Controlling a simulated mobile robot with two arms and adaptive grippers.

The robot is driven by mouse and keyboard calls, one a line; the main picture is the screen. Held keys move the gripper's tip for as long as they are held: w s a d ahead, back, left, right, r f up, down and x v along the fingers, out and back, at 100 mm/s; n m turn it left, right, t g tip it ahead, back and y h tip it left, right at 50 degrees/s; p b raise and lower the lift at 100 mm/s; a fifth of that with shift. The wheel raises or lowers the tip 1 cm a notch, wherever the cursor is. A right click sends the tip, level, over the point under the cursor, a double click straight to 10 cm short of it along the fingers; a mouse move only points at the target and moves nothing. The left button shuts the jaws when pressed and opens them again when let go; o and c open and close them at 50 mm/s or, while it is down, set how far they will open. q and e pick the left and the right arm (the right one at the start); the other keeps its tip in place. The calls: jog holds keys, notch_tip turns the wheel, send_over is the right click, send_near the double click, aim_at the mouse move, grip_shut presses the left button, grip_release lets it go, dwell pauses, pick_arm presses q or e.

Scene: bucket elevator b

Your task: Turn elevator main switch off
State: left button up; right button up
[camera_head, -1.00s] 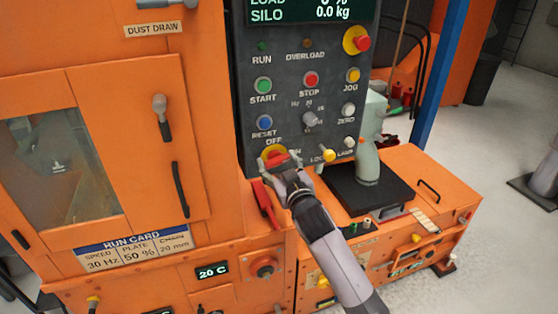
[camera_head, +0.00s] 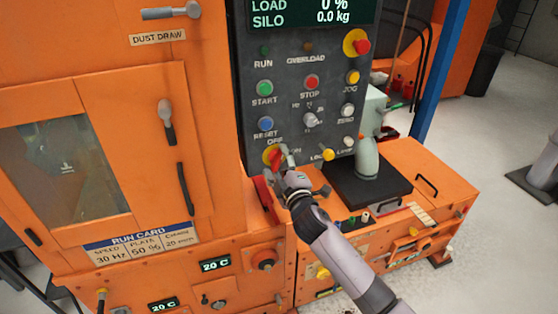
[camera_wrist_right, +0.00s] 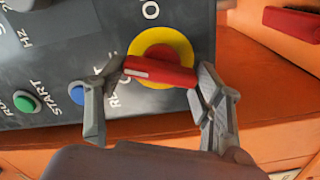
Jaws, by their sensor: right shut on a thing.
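The main switch (camera_head: 273,157) is a red bar handle on a round yellow plate at the lower left of the dark control panel (camera_head: 338,90). An OFF label is above it and ON is to its right. My right gripper (camera_head: 281,163) is at the switch, its fingers partly covering it. In the right wrist view the red handle (camera_wrist_right: 158,72) lies almost level across the yellow plate (camera_wrist_right: 150,45), between the two fingers of my right gripper (camera_wrist_right: 163,78). The fingers are shut on the handle's two ends. My left gripper is not in view.
The panel holds nearby buttons, including the blue RESET button (camera_head: 265,123) and a yellow knob (camera_head: 328,154). A red handle (camera_head: 263,192) sticks out just below the switch. The orange machine (camera_head: 215,100) stands left; a lower orange unit (camera_head: 400,185) is at right.

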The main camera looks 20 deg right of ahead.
jog(key=shift+n+p, duration=0.55)
jog(key=shift+n, duration=1.75)
jog(key=shift+f, duration=0.1)
jog(key=o, duration=1.1)
jog(key=shift+o, duration=0.2)
jog(key=s, duration=1.2)
jog(key=shift+d, duration=0.2)
